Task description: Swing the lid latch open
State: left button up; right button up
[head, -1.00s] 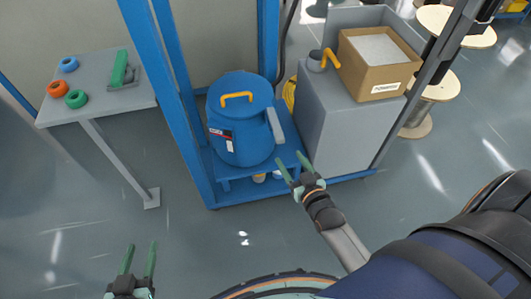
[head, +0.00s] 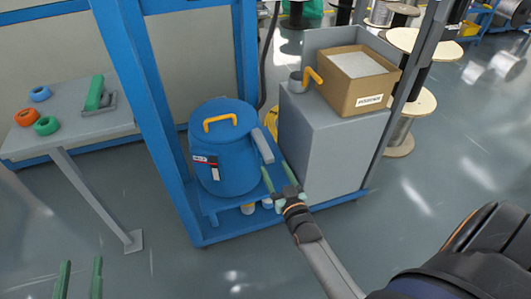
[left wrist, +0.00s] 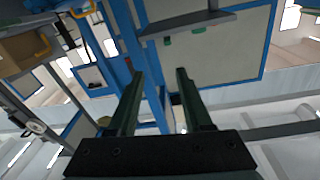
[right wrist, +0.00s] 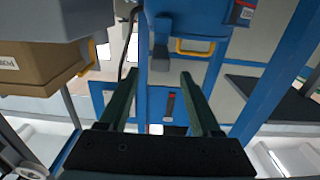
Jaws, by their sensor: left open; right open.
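The blue drum (head: 222,158) stands on a blue frame shelf, its round lid (head: 215,117) on top with a yellow handle (head: 220,121). A grey bar (head: 262,146), which looks like the latch, hangs at the drum's right side. It also shows, in an upside-down-looking scene, in the right wrist view (right wrist: 160,52). My right gripper (head: 277,172) is open and empty, just right of and below the bar, apparently apart from it. My left gripper (head: 79,278) is open and empty at the bottom left, far from the drum.
A grey cabinet (head: 325,150) stands close right of the drum, bearing a cardboard box (head: 357,97) and a grey cup-like part. Blue posts (head: 150,120) flank the drum's left. A grey table (head: 75,130) with coloured rings stands left. The floor in front is clear.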

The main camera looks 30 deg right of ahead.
aim_at(267, 151)
jog(key=b+x, duration=0.2)
jog(key=x, duration=0.2)
jog(key=shift+w+f, duration=0.1)
jog(key=shift+b+x, duration=0.9)
jog(key=shift+x, duration=0.2)
jog(key=shift+b+x, duration=0.65)
jog(key=shift+x, duration=0.2)
pick_arm(q)
jog(key=s+d+r+m+t+h, duration=0.1)
jog(key=s+r+m+t+h, duration=0.1)
jog(key=r+h, duration=0.3)
jog(key=s+r+m+t+h, duration=0.2)
jog(key=s+r+m+h, duration=0.3)
jog(key=r, duration=0.4)
jog(key=shift+s+d+r, duration=0.15)
jog(key=shift+d+r, duration=0.25)
pick_arm(e)
jog(key=shift+w+d, duration=0.1)
jog(key=shift+w, duration=0.35)
grip_shut()
